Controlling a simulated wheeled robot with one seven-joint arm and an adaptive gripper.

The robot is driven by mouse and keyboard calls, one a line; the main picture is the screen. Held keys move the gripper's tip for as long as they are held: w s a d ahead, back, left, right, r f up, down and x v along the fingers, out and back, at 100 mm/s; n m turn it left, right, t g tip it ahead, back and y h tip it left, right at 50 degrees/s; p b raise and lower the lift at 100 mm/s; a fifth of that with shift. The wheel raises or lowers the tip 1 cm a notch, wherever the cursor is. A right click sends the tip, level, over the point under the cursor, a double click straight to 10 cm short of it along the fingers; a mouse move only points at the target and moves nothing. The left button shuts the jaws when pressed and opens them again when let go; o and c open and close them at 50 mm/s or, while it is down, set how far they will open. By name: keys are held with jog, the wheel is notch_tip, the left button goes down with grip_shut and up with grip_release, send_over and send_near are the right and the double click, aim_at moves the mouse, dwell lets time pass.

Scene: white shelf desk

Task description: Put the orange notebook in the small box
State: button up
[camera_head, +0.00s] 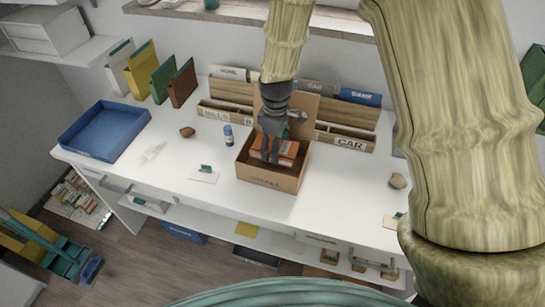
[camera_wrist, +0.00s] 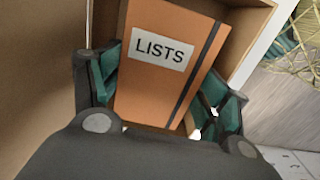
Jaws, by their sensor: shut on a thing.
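The orange notebook (camera_wrist: 168,75), with a LISTS label and a dark elastic band, is between the fingers of my gripper (camera_wrist: 160,110) in the wrist view. The fingers are shut on its two sides. In the head view the notebook (camera_head: 289,149) shows inside the opening of the small brown box (camera_head: 268,180), marked SMALL, on the white desk. My gripper (camera_head: 271,150) points down into this box. The box walls also show around the notebook in the wrist view (camera_wrist: 246,22). Whether the notebook touches the box floor cannot be told.
Wooden organisers with labels such as CAR (camera_head: 350,143) stand behind the box. A blue tray (camera_head: 104,131) lies at the left. A glue stick (camera_head: 228,135), stones (camera_head: 397,181) and cards (camera_head: 204,175) are spread around. The desk right of the box is mostly clear.

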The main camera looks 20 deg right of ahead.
aim_at(274, 167)
jog(key=shift+s+a+f, duration=0.15)
jog(key=shift+s+f, duration=0.4)
jog(key=shift+s, duration=0.1)
jog(key=w+f, duration=0.2)
jog(key=shift+f, duration=0.35)
jog(key=shift+s+f+p, duration=0.55)
jog(key=shift+f+p, duration=0.05)
jog(key=shift+f, duration=0.15)
jog(key=shift+w+f, duration=0.2)
jog(key=shift+f, duration=0.35)
jog(key=shift+w+f, duration=0.15)
jog(key=shift+f, duration=0.4)
jog(key=shift+s+r, duration=0.2)
jog(key=o, duration=1)
jog(key=shift+w+f, duration=0.1)
jog(key=shift+f, duration=0.15)
jog(key=shift+o, duration=0.5)
jog(key=shift+r, duration=0.1)
